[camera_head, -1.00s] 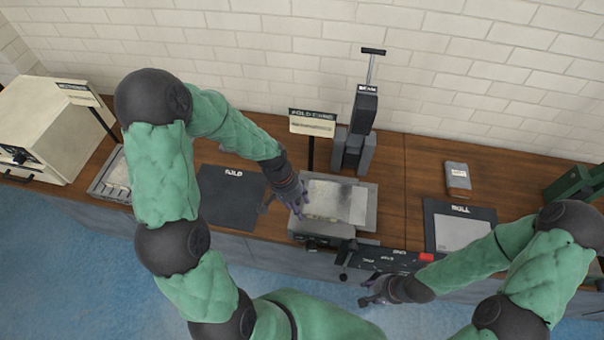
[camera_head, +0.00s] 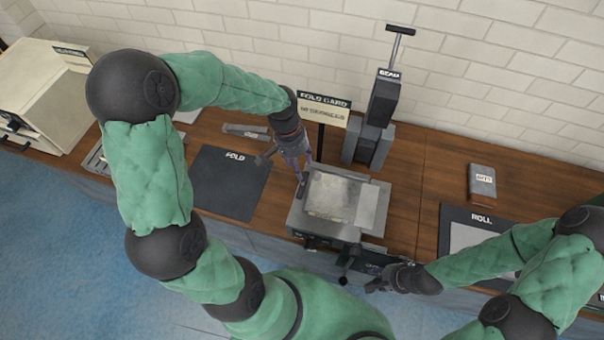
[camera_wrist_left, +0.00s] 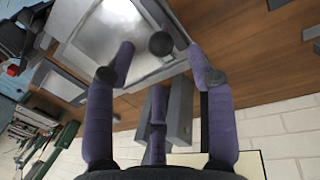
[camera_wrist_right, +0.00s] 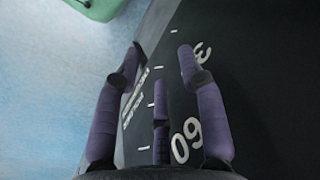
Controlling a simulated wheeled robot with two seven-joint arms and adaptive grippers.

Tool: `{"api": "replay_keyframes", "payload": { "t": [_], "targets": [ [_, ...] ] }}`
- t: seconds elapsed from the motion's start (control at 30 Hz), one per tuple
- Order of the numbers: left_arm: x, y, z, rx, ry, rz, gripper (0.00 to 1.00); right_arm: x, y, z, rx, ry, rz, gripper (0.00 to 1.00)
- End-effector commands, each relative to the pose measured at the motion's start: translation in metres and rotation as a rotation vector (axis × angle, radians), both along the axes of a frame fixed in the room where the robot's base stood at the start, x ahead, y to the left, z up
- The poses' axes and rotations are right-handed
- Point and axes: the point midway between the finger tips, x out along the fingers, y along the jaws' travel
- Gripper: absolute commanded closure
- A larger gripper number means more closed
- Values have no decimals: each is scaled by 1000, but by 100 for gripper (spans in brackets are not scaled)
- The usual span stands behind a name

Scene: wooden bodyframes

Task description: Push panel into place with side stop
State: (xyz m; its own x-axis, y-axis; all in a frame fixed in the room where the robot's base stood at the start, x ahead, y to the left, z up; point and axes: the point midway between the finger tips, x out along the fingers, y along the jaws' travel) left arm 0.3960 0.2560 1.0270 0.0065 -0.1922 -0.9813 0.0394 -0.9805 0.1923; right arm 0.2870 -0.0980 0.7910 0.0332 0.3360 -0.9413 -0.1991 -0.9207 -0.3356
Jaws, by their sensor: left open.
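A pale silvery panel (camera_head: 335,197) lies flat on the grey bed of a small machine (camera_head: 372,222); I cannot tell whether its edges touch a stop. In the left wrist view the panel (camera_wrist_left: 112,30) is at the top, beyond my fingers. My left gripper (camera_head: 303,178) is open, fingers pointing down at the panel's left edge; whether it touches is unclear. A round dark knob (camera_wrist_left: 160,43) shows between its fingertips and may be part of the side stop. My right gripper (camera_head: 376,284) is open and empty, beside a dark scale plate (camera_wrist_right: 178,100) with white numbers at the machine's front.
A sign on a post (camera_head: 322,108) and a dark upright press (camera_head: 376,120) stand behind the machine. A black FOLD mat (camera_head: 230,185) lies left, a ROLL mat (camera_head: 455,215) right. A small grey box (camera_head: 482,182) is at back right. Bare wood lies between.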

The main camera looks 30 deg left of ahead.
Motion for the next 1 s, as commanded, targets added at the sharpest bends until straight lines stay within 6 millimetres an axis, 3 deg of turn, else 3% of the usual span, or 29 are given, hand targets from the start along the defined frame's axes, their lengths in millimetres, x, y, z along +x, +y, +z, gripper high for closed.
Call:
{"api": "replay_keyframes", "payload": {
  "t": [0.1, 0.3, 0.73, 0.9, 0.93, 1.0],
  "targets": [
    [0, -4, -22, 0, 4, -2, 45, 0, 0, -5, 0, 0, 0, 60],
    [0, -9, -44, 0, 1, 0, 45, 0, 0, -9, 0, 0, 0, 60],
    [1, -10, -52, 0, -1, -1, 45, 0, 0, -9, 0, 0, 0, 60],
    [1, -10, -52, 0, -1, -1, 93, 0, 0, -9, 0, 0, 0, 60],
    [1, -10, -52, 0, 0, -1, 100, 0, 0, -9, 0, 0, 0, 60],
    [0, -10, -52, 0, 0, -1, 100, 0, 0, -9, 0, 0, 0, 60]
  ]
}}
